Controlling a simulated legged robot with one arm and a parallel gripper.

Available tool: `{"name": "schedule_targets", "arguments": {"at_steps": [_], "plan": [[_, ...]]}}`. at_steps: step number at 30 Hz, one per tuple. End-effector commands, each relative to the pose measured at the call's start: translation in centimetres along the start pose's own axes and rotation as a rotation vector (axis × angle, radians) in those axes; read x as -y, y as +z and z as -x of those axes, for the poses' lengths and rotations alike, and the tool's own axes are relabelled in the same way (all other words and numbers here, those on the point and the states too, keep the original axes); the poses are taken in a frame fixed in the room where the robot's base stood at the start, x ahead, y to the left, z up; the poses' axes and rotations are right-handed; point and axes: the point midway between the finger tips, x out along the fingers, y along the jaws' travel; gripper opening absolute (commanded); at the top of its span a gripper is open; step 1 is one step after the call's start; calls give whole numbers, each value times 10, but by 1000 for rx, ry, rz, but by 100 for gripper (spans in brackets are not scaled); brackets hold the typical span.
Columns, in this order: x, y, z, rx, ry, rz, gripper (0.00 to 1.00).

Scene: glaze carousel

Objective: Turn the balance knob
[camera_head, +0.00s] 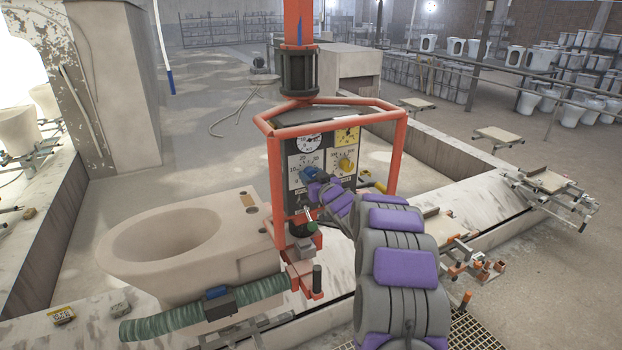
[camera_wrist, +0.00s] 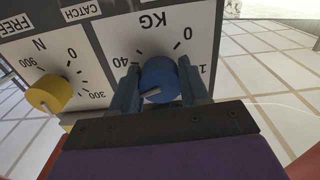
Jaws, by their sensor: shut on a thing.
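A control panel (camera_head: 323,155) hangs inside an orange frame. A blue knob (camera_wrist: 159,80) sits on its dial marked KG; it also shows in the head view (camera_head: 308,173), partly hidden by my gripper. A white pointer line on the knob points to the left in the wrist view. My gripper (camera_wrist: 160,86) is at the panel, with one finger on each side of the blue knob, shut on it. A yellow knob (camera_wrist: 48,95) sits on the dial marked N beside it; it also shows in the head view (camera_head: 346,165). No label reading "balance" is legible.
A pale toilet bowl (camera_head: 180,243) stands left of the orange frame (camera_head: 276,185). A green ribbed hose (camera_head: 175,324) lies in front of it. A fixture with orange-tipped clamps (camera_head: 480,262) is at the right. Open floor lies behind the panel.

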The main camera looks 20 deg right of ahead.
Motion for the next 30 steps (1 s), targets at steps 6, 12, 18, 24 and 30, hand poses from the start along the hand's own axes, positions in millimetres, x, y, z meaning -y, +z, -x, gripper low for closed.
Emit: {"name": "schedule_targets", "arguments": {"at_steps": [6, 12, 18, 24, 30], "plan": [[-2, 3, 1, 0, 2, 140, 15], [-1, 3, 1, 1, 1, 276, 15], [-1, 2, 0, 1, 1, 374, 15], [-1, 2, 0, 2, 0, 426, 14], [0, 2, 0, 2, 0, 440, 14]]}}
